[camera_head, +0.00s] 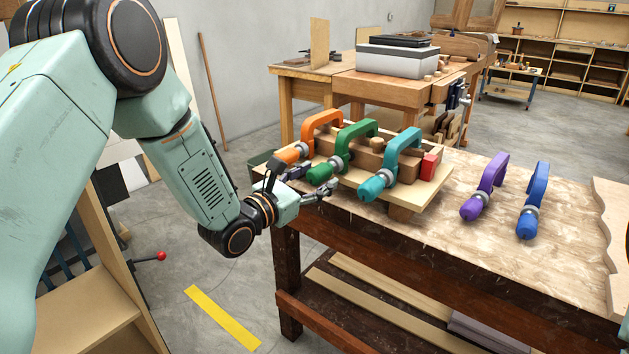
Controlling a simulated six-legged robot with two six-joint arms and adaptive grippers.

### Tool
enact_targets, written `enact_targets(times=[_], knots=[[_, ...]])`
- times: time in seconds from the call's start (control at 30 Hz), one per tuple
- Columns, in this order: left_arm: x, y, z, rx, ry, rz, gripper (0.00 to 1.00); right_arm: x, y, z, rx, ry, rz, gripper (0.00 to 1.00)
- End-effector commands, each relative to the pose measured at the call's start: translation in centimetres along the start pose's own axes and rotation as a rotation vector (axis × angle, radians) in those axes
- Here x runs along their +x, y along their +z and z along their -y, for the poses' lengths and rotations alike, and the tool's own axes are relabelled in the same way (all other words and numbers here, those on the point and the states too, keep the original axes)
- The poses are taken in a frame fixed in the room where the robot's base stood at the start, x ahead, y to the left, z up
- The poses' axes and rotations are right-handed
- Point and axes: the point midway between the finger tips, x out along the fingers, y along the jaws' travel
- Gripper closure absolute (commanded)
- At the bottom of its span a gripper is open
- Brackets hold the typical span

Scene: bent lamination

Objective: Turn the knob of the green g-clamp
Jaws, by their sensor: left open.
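The green g-clamp (345,143) sits on the wooden lamination form (372,174) at the left end of the workbench, between the orange g-clamp (311,133) and the teal g-clamp (396,157). Its green knob (320,173) points toward the front left. My left gripper (304,181) is open beside the green knob, with one finger on the near side and the other on the far side by the orange knob. I cannot tell whether the fingers touch the knob. My right gripper is not in view.
A purple clamp (485,188) and a blue clamp (532,202) lie on the workbench (440,235) to the right. A red block (429,165) sits at the form's right end. Another wooden bench (342,80) stands behind. The bench between the form and purple clamp is clear.

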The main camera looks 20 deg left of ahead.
Motion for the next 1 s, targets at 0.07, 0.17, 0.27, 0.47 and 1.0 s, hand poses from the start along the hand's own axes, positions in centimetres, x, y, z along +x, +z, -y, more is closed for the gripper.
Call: enact_targets(times=[0.07,0.17,0.27,0.47,1.0], knots=[[0.15,-0.02,0.01,0.000,0.000,-0.001,0.42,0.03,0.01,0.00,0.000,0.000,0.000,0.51],[0.16,-0.01,-0.02,-0.001,0.001,-0.001,0.42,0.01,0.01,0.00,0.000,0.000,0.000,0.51],[0.15,0.00,-0.03,0.000,0.001,-0.001,0.42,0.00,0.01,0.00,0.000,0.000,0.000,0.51],[0.14,0.00,-0.03,0.000,0.001,-0.001,0.58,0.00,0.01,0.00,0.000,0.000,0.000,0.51],[0.14,0.03,-0.06,0.002,0.001,0.000,0.97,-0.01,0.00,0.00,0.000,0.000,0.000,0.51]])
